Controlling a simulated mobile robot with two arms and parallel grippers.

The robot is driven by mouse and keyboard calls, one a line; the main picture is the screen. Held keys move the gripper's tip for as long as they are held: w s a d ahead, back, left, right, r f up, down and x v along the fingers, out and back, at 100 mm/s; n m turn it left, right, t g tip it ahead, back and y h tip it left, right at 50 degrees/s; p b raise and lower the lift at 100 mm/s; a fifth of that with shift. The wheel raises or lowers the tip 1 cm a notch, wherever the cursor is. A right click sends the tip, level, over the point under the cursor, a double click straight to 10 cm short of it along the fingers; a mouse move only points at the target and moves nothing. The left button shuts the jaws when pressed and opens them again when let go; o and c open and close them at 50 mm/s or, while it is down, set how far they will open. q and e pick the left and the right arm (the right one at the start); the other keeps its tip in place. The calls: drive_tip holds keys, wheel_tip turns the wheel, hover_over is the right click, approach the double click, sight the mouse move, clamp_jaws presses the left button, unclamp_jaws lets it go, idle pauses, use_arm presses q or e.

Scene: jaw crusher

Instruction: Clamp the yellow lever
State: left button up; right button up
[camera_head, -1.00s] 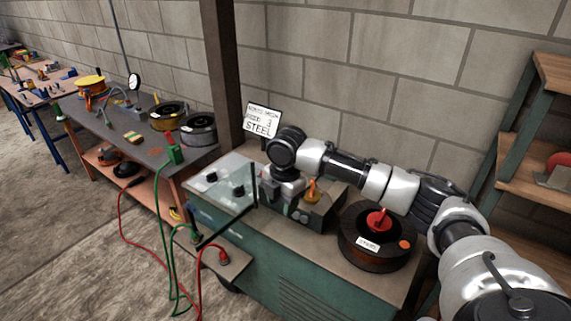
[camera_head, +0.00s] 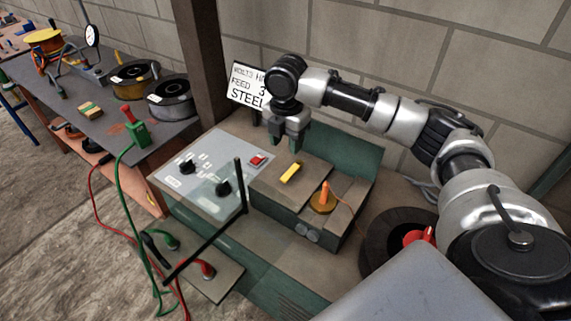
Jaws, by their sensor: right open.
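The yellow lever (camera_head: 291,172) is a small yellow bar on top of the wire feeder box (camera_head: 318,212), in the middle of the head view. My right gripper (camera_head: 286,142) points down above and behind the lever, just left of it in the picture. Its jaws are open and it appears clear of the lever. The lever is fully in sight. My left gripper is not in view.
A control panel (camera_head: 205,178) with black knobs and a red switch lies left of the lever. An orange-tipped post (camera_head: 325,192) stands right of it. A black bar frame (camera_head: 239,185) rises at the front. A wire spool (camera_head: 385,245) sits at the right, partly hidden.

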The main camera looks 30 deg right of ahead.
sight(287, 176)
drive_tip(key=f, duration=0.4)
drive_tip(key=shift+s+p, duration=0.25)
drive_tip(key=shift+p, duration=0.05)
wheel_tip(287, 176, down, 5)
drive_tip(key=shift+w+f, duration=0.1)
drive_tip(key=shift+f, duration=0.7)
drive_tip(key=shift+c, duration=0.8)
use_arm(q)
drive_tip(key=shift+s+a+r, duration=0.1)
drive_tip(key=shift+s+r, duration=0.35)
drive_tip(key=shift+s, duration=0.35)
use_arm(e)
clamp_jaws()
